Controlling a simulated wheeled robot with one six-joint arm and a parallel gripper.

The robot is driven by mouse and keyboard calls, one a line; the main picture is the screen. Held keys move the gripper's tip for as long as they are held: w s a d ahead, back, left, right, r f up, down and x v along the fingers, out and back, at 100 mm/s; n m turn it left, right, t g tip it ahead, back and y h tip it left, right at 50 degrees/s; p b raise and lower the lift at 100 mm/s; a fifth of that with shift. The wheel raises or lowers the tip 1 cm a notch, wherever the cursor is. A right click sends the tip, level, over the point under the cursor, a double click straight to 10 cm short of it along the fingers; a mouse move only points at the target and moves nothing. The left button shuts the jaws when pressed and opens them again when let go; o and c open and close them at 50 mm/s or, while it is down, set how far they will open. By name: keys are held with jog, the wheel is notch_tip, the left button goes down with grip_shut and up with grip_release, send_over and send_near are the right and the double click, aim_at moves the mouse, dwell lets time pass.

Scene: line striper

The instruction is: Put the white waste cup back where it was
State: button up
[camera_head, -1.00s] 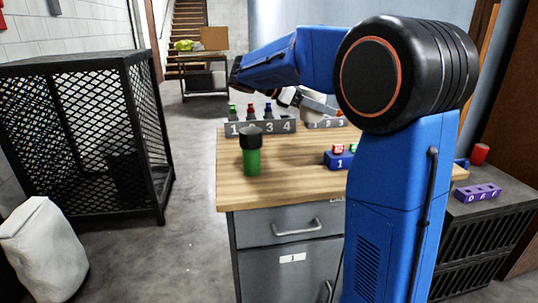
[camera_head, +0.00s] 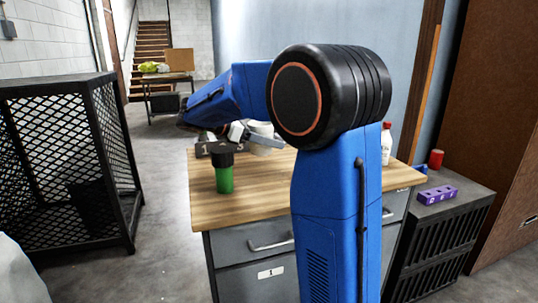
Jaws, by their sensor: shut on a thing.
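The white waste cup (camera_head: 262,130) shows as a pale round shape over the back of the wooden worktop, left of my arm's big joint. My gripper (camera_head: 246,134) is small and partly hidden by my own blue arm. It is shut on the cup. The cup's lower part is hard to make out against the grey racks, so I cannot tell whether it touches the worktop.
A green bottle with a black top (camera_head: 224,172) stands at the worktop's (camera_head: 258,190) left. A numbered grey rack (camera_head: 203,149) is behind it. A white bottle (camera_head: 387,145) stands at right. A purple lettered block (camera_head: 438,193) and red cylinder (camera_head: 436,159) sit on the dark cabinet.

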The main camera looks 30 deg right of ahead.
aim_at(270, 153)
jog(key=shift+f, duration=2.35)
jog(key=shift+f, duration=0.3)
jog(key=o, duration=1.2)
jog(key=shift+r, duration=0.1)
jog(key=v, duration=1.7)
jog(key=shift+a, duration=0.25)
